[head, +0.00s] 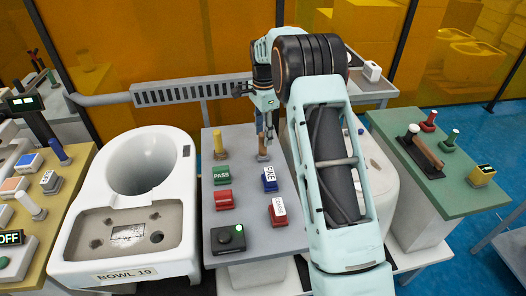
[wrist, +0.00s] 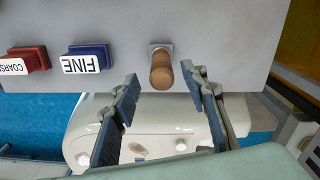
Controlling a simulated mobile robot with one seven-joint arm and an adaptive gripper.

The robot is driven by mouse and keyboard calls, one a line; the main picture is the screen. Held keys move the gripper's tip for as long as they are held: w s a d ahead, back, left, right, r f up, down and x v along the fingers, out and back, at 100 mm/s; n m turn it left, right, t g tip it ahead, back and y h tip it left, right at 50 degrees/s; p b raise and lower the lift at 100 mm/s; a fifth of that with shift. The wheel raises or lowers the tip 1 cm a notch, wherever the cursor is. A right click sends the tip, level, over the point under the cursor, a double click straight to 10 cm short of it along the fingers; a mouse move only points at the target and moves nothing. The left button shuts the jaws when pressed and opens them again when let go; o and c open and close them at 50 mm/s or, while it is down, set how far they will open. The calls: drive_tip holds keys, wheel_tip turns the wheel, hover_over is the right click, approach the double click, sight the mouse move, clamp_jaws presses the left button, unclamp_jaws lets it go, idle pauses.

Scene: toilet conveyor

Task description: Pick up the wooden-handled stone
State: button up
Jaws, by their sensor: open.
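The wooden-handled stone stands upright on the grey table (head: 252,232) near its far edge, with its brown handle (head: 263,149) just below my gripper in the head view. In the wrist view its rounded wooden handle (wrist: 162,76) points toward the camera, and part of its grey square base (wrist: 161,47) shows behind it. My gripper (head: 266,128) is open and points down. In the wrist view my gripper (wrist: 159,84) has one finger on each side of the handle's near end, with a visible gap on both sides. Nothing is held.
A yellow-handled stamp (head: 218,143) stands left of the stone. A blue FINE block (head: 269,184), a red COARSE block (head: 278,212), a green PASS block (head: 221,176) and a button box (head: 228,240) sit nearer. A white toilet bowl (head: 75,255) is left; a green-topped table (head: 440,190) is right.

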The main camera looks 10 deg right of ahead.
sight(263, 142)
drive_tip(key=shift+w+a+f+p, duration=0.1)
drive_tip(key=shift+f+p, duration=0.1)
drive_tip(key=shift+f, duration=0.95)
drive_tip(key=shift+w+f+p, duration=0.1)
drive_tip(key=shift+f+p, duration=0.05)
drive_tip(key=shift+f, duration=1)
clamp_jaws()
drive_tip(key=shift+r, duration=0.1)
